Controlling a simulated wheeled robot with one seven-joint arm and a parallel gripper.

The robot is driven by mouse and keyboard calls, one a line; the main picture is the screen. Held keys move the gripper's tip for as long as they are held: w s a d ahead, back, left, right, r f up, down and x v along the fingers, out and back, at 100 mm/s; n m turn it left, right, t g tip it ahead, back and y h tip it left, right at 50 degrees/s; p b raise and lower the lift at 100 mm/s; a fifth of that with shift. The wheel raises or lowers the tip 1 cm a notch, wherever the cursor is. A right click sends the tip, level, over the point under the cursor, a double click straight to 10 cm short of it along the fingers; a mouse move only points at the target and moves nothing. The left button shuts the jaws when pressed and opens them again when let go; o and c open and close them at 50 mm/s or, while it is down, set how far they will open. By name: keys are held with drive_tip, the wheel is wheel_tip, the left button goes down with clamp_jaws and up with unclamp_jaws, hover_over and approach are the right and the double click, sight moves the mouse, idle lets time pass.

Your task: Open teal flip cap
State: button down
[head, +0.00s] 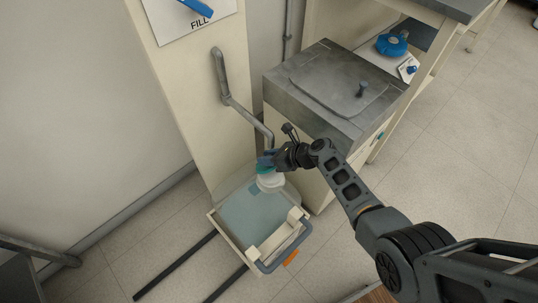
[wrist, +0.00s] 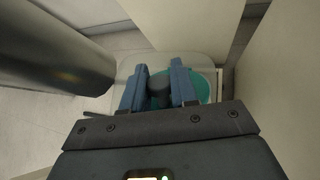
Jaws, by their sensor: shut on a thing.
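The teal flip cap (head: 264,163) sits on top of a clear container (head: 236,216) that stands in a cream tray. The cap's white neck (head: 270,182) shows just below it. My gripper (head: 268,158) reaches in from the right at the cap. In the wrist view, the blue fingers of my gripper (wrist: 159,88) are shut on a small dark knob (wrist: 159,90). The teal cap (wrist: 203,88) shows behind and to the right of the fingers. The fingers hide part of the cap, and I cannot tell how far it is lifted.
A grey pipe (head: 237,106) bends down from the cream cabinet to just above the cap; it also fills the left of the wrist view (wrist: 50,45). A grey-topped cabinet (head: 310,75) stands close on the right. The tray (head: 246,254) has a grey handle. Floor is free on the right.

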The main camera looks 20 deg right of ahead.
idle(0.4)
drive_tip(key=c, duration=0.9)
unclamp_jaws()
drive_tip(key=shift+o, duration=0.2)
drive_tip(key=p+v, duration=0.3)
drive_tip(key=v, duration=0.4)
drive_tip(key=shift+s+d+r, duration=0.15)
drive_tip(key=shift+s+r, duration=0.05)
drive_tip(key=shift+r, duration=0.1)
